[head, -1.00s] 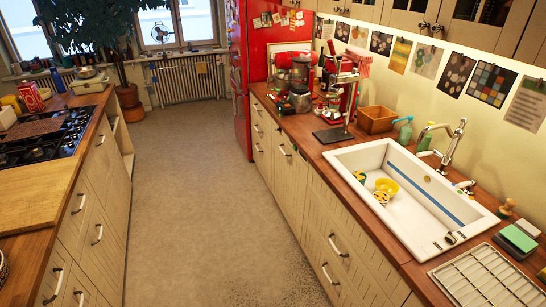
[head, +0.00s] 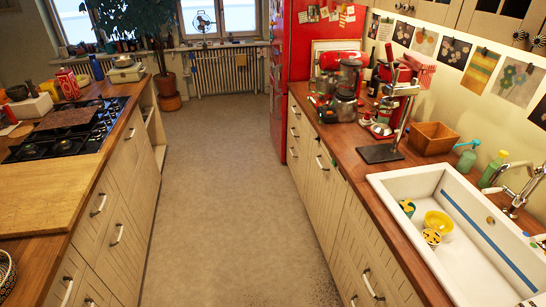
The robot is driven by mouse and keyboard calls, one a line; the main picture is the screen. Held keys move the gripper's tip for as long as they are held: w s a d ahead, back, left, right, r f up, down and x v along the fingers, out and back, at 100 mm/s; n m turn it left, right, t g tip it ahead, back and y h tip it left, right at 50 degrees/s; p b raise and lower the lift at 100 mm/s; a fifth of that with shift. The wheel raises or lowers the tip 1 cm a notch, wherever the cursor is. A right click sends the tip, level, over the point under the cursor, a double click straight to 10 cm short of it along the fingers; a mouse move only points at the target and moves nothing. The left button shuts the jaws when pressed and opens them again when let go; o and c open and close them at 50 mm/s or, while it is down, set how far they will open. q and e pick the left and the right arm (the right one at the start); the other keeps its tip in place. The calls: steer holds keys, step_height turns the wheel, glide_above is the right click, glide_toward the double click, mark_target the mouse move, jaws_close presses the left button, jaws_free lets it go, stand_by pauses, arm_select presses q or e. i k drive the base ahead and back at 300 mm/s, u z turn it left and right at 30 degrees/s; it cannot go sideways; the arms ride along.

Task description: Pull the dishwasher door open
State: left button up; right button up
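A row of cream panelled fronts (head: 335,225) with metal handles runs under the right counter in the head view. One long handle (head: 371,284) shows on the front below the sink, near the bottom edge. I cannot tell which of these fronts is the dishwasher door. No front in view stands visibly open. Neither of my grippers is in view.
A clear grey floor aisle (head: 225,190) runs between the two counters. A left island (head: 40,195) holds a hob (head: 70,135). A white sink (head: 460,250) with a yellow bowl (head: 438,221) is on the right. A red fridge (head: 300,60) and radiator (head: 222,72) stand at the back.

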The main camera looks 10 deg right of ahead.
mark_target(325, 196)
steer(key=u, duration=0.2)
steer(key=i, duration=1.55)
steer(key=z, duration=0.7)
